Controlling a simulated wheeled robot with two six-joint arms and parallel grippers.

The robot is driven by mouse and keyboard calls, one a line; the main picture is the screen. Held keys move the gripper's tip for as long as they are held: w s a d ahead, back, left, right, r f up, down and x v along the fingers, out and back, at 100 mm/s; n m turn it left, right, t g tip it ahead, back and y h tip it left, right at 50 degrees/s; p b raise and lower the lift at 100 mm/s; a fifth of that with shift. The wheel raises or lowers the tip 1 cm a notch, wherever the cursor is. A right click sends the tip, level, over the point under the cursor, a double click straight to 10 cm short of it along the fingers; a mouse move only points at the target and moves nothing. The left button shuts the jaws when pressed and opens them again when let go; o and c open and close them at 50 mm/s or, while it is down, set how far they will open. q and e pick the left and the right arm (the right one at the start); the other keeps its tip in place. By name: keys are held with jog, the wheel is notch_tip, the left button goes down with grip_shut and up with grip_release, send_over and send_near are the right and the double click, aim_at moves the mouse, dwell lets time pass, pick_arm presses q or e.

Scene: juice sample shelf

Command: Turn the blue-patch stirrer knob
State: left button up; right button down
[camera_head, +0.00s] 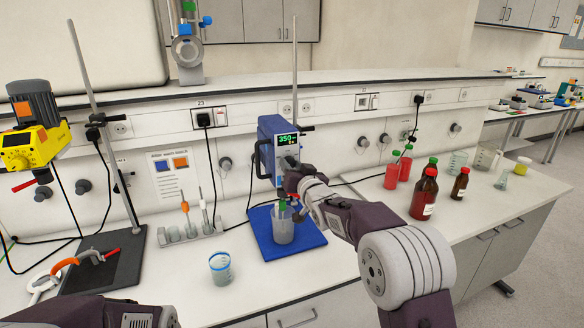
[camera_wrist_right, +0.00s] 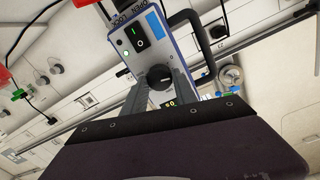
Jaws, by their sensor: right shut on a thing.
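The blue stirrer (camera_head: 268,135) stands on a blue base plate (camera_head: 262,238), its lit display reading about 350. My right gripper (camera_head: 290,180) is at its lower front and covers the knob in the head view. In the right wrist view the stirrer's panel carries a blue patch (camera_wrist_right: 155,25), a switch (camera_wrist_right: 135,36) and a black round knob (camera_wrist_right: 159,78). My right gripper's grey fingers are on either side of this knob, shut on it. A clear beaker (camera_head: 282,228) stands on the plate below. My left gripper is out of view; only my left arm shows.
A yellow stirrer (camera_head: 35,140) hangs on a stand at the left. A small beaker (camera_head: 220,268) and a rack of tools (camera_head: 190,232) stand left of the plate. Brown bottles (camera_head: 424,195) and red bottles (camera_head: 392,175) stand right, near my right arm. The front bench edge is clear.

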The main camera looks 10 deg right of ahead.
jog(key=m+p, duration=0.1)
jog(key=m, duration=0.3)
jog(key=shift+d+m+y+p, duration=0.1)
jog(key=shift+m+y+p, duration=0.2)
jog(key=shift+m+p, duration=1.45)
jog(key=shift+m+b, duration=0.65)
jog(key=shift+m, duration=0.2)
jog(key=c, duration=1)
grip_release()
jog(key=shift+o, duration=0.2)
